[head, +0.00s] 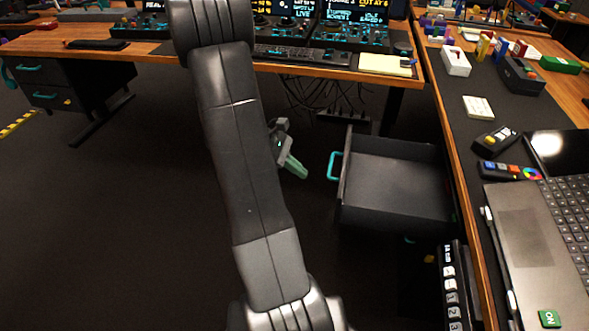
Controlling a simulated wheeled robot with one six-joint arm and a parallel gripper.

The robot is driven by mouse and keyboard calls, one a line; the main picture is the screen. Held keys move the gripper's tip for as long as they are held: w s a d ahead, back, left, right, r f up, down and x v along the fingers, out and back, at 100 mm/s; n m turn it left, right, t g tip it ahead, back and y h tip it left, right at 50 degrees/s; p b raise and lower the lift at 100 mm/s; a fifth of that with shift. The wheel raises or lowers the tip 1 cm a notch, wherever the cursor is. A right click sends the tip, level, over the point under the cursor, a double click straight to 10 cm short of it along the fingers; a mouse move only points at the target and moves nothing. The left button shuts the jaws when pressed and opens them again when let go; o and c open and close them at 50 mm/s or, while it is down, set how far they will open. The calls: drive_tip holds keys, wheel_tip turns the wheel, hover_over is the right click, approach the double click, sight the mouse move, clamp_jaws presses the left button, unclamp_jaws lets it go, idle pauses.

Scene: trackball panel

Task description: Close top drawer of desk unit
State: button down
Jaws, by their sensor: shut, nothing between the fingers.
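The top drawer (395,188) of the desk unit is pulled out, dark grey and empty inside. Its teal handle (334,166) is on its left-hand front. My gripper (296,166), with green fingers, is shut and empty, in the air just left of the handle with a small gap in the picture. Whether it is level with the handle I cannot tell. My arm hides part of the floor and the far desk. The unit's lower part (418,262) is in shadow below the drawer.
The right desk (465,180) carries a laptop (540,230), small control boxes and blocks. A far desk (150,50) holds consoles, a keyboard (300,54) and yellow notes (385,64); cables hang beneath. Another drawer unit (55,85) stands far left. The dark floor (110,220) left of my arm is clear.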

drive_tip(key=s+d+f+b, duration=0.2)
drive_tip(key=d+f, duration=0.1)
drive_tip(key=d, duration=0.5)
drive_tip(key=shift+s+f, duration=0.15)
drive_tip(key=shift+f, duration=0.25)
drive_tip(key=shift+d, duration=0.1)
drive_tip(key=s+d+b, duration=0.1)
drive_tip(key=s+d, duration=0.1)
drive_tip(key=d, duration=0.7)
drive_tip(key=s+d+b, duration=0.1)
drive_tip(key=s+d, duration=0.2)
drive_tip(key=d, duration=0.7)
drive_tip(key=s+d+b, duration=0.1)
drive_tip(key=s+d, duration=0.2)
drive_tip(key=d, duration=0.7)
drive_tip(key=shift+s+d, duration=0.15)
drive_tip(key=shift+s, duration=0.1)
drive_tip(key=shift+r, duration=0.1)
